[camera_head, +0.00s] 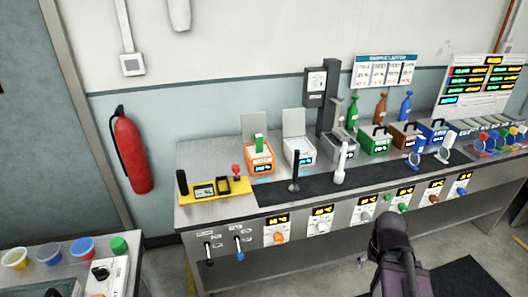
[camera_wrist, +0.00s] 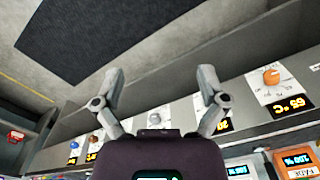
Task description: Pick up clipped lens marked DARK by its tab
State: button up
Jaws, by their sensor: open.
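Several round lenses with coloured frames stand on the bench at the right of the head view, among them a red-framed lens (camera_head: 481,145) and a blue lens (camera_head: 414,158). A white-framed lens (camera_head: 444,154) stands near them. They are too small for me to read the word DARK on any of them. No lens shows in the wrist view. My gripper (camera_wrist: 160,74) is open and empty in the wrist view, its two fingers spread wide. My dark arm (camera_head: 395,250) shows in front of the bench, well apart from the lenses.
The steel bench (camera_head: 220,216) carries a yellow tray (camera_head: 208,197), an orange bath (camera_head: 260,158), a green bath (camera_head: 376,141) and several bottles. Knobs stick out of its front. A second table (camera_head: 30,240) with coloured cups stands at lower left. A dark floor mat (camera_head: 465,278) lies in front.

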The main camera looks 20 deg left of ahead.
aim_at(258, 139)
jog(key=u, duration=0.15)
jog(key=k, duration=0.6)
jog(key=u, duration=0.55)
jog(key=k, duration=0.75)
jog(key=i, duration=0.65)
jog(key=z, duration=0.45)
jog(key=i, duration=1.25)
jog(key=u, duration=0.2)
